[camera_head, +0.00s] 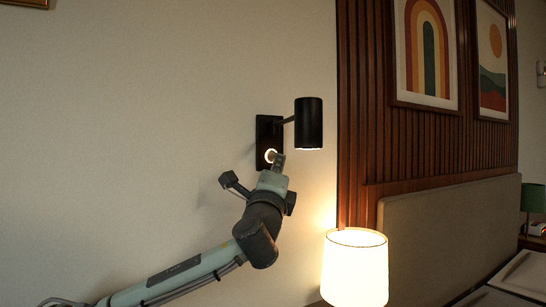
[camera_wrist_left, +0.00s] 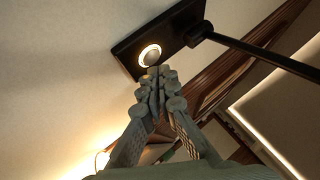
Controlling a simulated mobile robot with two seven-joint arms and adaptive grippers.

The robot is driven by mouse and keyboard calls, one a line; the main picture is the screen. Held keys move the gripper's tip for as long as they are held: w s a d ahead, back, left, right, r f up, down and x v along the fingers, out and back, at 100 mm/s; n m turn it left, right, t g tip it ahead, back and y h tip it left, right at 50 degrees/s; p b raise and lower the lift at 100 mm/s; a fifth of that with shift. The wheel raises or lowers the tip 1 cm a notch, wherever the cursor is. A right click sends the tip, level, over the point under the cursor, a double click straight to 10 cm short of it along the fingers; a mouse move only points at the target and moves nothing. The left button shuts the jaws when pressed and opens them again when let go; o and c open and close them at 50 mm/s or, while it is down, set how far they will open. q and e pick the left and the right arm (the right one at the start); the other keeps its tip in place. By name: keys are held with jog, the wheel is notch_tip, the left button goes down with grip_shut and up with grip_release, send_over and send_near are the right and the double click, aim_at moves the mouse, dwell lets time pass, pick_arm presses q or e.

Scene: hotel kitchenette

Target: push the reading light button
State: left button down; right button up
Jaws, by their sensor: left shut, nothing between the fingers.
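The reading light is a black cylinder lamp (camera_head: 308,124) on a black wall plate (camera_head: 268,130), and its lower rim glows. Its button (camera_head: 270,156) is a round knob with a lit ring, low on the plate. In the left wrist view the button (camera_wrist_left: 150,55) is near the end of the plate (camera_wrist_left: 180,36). My left gripper (camera_head: 279,157) is shut and empty, its fingertips just right of the button in the head view. In the left wrist view the fingertips (camera_wrist_left: 155,74) are right at the ring's lower edge. I cannot tell whether they touch the button. My right gripper is out of view.
A lit table lamp (camera_head: 355,268) stands below and right of my left arm. A slatted wood panel (camera_head: 358,120) and a padded headboard (camera_head: 450,225) are to the right.

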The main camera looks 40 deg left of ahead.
pick_arm(q)
jog(key=d, duration=0.1)
jog(key=s+d, duration=0.1)
jog(key=d, duration=0.1)
jog(key=s+d+p, duration=0.1)
jog(key=d, duration=0.1)
